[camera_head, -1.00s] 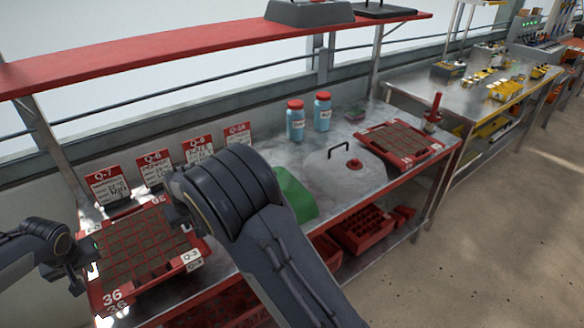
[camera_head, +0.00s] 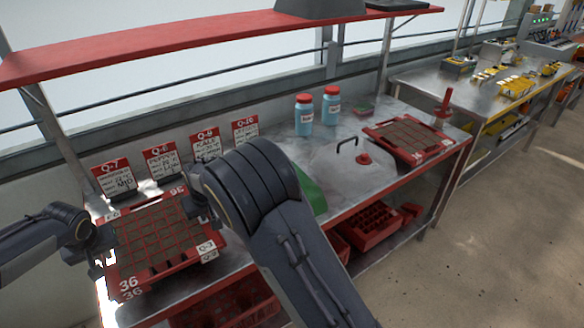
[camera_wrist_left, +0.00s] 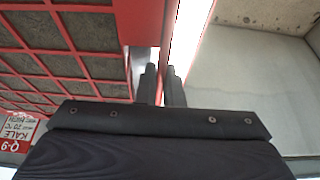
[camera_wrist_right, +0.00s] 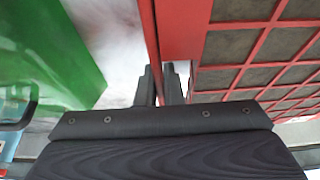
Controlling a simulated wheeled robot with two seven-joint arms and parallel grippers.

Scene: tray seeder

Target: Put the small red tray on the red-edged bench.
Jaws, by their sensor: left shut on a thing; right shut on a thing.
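The small red tray (camera_head: 211,255), a grid of dark soil cells marked 36, is at the left end of the red-edged bench (camera_head: 367,197). My left gripper (camera_head: 106,240) is shut on its left rim; the tray's red rim also shows between the fingers in the left wrist view (camera_wrist_left: 162,85). My right gripper (camera_head: 199,208) is shut on the opposite rim, seen in the right wrist view (camera_wrist_right: 160,85). The tray looks roughly level. I cannot tell whether its underside touches the bench top. My right forearm hides part of the bench.
Cards such as Q-7 (camera_head: 115,180) stand behind the tray. A green object (camera_head: 312,190), a clear lid with a black handle (camera_head: 348,143), two blue bottles (camera_head: 304,117) and another red tray (camera_head: 404,137) occupy the bench to the right. A red shelf (camera_head: 200,38) hangs above.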

